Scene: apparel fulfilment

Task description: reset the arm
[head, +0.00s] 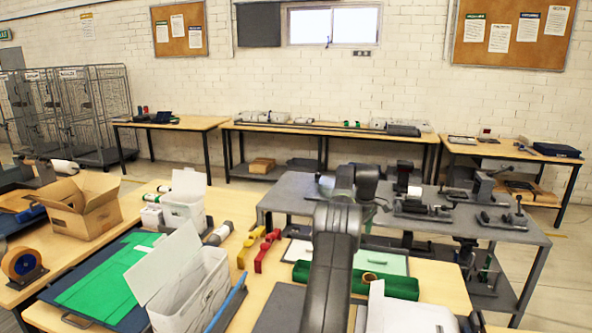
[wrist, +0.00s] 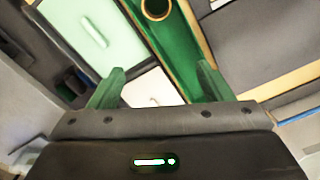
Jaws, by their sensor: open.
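My gripper shows in the wrist view (wrist: 161,70). Its two green fingers are spread apart with nothing between them. A pale green panel (wrist: 78,22) lies at the upper left. In the head view my dark arm rises over the front table and hides part of it; I cannot make out the fingers there.
Front table holds white bins (head: 190,290), red and yellow tools (head: 262,247) and a green sheet on a dark board (head: 105,270). An open cardboard box (head: 82,212) stands left. A grey table (head: 290,190) with clamp-like devices stands behind. Floor shows farther back.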

